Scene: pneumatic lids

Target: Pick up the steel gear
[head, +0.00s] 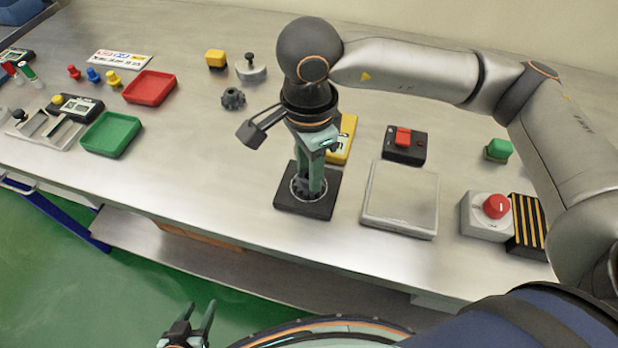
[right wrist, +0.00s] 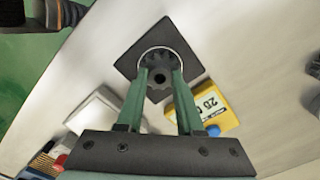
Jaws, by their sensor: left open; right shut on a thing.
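A dark grey toothed gear, which I take for the steel gear (right wrist: 160,84), sits in the round ringed recess of a black square base (head: 290,207). My right gripper (head: 309,190) points down over this base, and its green fingers are shut on the gear. In the right wrist view the fingertips (right wrist: 161,76) lie on either side of the gear, inside the light ring. Another dark gear (head: 233,98) lies loose on the table, behind and to the left. My left gripper (head: 200,322) is open and empty, low in front of the table.
A flat silver plate (head: 401,198) lies right of the base. A yellow device (head: 345,138) stands behind it, partly hidden by my arm. Green (head: 110,134) and red (head: 149,87) trays lie left.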

